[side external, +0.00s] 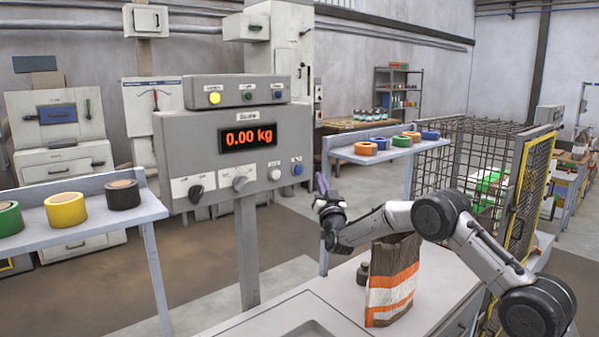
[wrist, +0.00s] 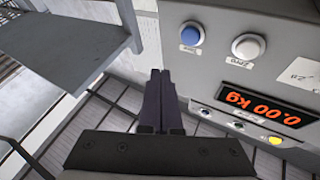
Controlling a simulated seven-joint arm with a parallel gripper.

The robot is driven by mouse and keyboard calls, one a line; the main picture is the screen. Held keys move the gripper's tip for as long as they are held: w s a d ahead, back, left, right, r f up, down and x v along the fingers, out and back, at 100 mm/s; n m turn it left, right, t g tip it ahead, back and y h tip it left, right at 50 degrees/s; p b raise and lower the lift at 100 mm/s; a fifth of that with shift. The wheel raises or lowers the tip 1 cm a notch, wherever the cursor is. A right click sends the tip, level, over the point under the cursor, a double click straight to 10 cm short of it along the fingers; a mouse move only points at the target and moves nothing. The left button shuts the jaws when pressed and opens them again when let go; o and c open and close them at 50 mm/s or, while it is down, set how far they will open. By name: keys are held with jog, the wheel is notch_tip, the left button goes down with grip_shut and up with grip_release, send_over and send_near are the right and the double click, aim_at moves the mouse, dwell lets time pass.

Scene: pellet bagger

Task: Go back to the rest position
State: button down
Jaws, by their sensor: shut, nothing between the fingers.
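My gripper (side external: 322,183) points upward beside the right edge of the scale panel (side external: 178,138), apart from it as far as I can tell. In the wrist view its two dark fingers (wrist: 159,72) lie together with nothing between them. The panel's display reads 0.00 kg, and the display also shows in the wrist view (wrist: 252,106). A blue button (side external: 297,169) and a white button (side external: 275,174) sit at the panel's lower right. They also show close to the fingers in the wrist view, the blue one (wrist: 190,34) nearest.
A brown, orange and white bag (side external: 393,280) stands on the white bench (side external: 447,290) under my arm. A shelf (side external: 375,153) with tape rolls is behind my gripper. A wire cage (side external: 465,160) stands right. Another shelf with tape rolls (side external: 65,210) is left of the panel.

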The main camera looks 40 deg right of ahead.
jog(key=s+a+r+t, duration=0.15)
jog(key=s+r, duration=0.35)
jog(key=r, duration=0.5)
jog(key=s+a+r+t, duration=0.15)
jog(key=s+r, duration=0.25)
jog(key=r, duration=0.7)
jog(key=s+a+r+n+g+y, duration=0.1)
jog(key=s+a+r+n+y, duration=0.15)
jog(key=s, duration=0.35)
jog(key=s+a+r+n+y, duration=0.1)
jog(key=s+a+r+y, duration=0.1)
jog(key=s+a+y, duration=0.25)
jog(key=s+a+f+n+g+y, duration=0.2)
jog(key=s+f+g, duration=0.1)
jog(key=s+f, duration=0.3)
jog(key=s+a+f+n+g+y, duration=0.2)
jog(key=s+a+f, duration=0.15)
jog(key=s, duration=0.55)
jog(key=s+f+g, duration=1.1)
jog(key=s+f, duration=0.8)
jog(key=f, duration=0.4)
jog(key=shift+s+d+f+n, duration=0.15)
jog(key=shift+d+f+n, duration=0.05)
jog(key=shift+f+n, duration=0.15)
